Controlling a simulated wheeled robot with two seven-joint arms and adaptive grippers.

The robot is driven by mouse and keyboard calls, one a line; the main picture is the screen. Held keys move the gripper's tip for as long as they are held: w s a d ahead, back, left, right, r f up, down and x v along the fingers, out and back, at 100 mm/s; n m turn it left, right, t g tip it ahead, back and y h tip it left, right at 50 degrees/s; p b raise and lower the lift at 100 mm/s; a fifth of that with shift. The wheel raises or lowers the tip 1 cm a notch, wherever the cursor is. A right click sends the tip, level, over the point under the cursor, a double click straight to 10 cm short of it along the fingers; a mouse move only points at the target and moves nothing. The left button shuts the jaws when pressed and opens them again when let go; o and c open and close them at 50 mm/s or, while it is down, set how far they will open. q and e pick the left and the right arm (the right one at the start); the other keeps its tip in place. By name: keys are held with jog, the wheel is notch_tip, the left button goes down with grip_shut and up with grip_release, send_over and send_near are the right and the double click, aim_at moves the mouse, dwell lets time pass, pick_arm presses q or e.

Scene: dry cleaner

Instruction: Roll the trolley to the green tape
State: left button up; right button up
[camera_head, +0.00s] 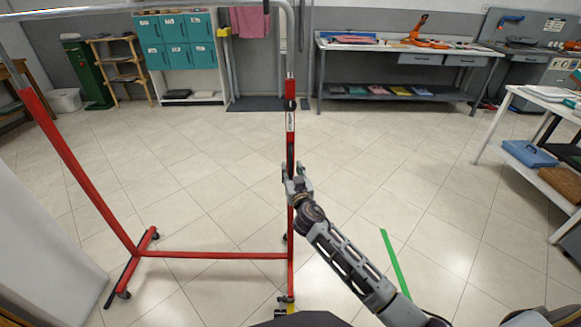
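The trolley (215,255) is a tall rack with a red lower frame, pale metal upper tubes and small casters. It stands upright on the floor, left of centre. The green tape (395,262) is a straight strip on the floor to the right of the trolley, apart from it. The fingertips are partly hidden by the post. My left gripper is not in view.
A workbench (400,47) and teal lockers (175,42) stand along the back wall. A white table (545,103) with a lower shelf stands at the right. A pale panel (45,240) fills the near left. Tiled floor around the tape is clear.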

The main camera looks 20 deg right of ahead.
jog(key=shift+w+d, duration=0.15)
jog(key=shift+w, duration=1.25)
grip_shut()
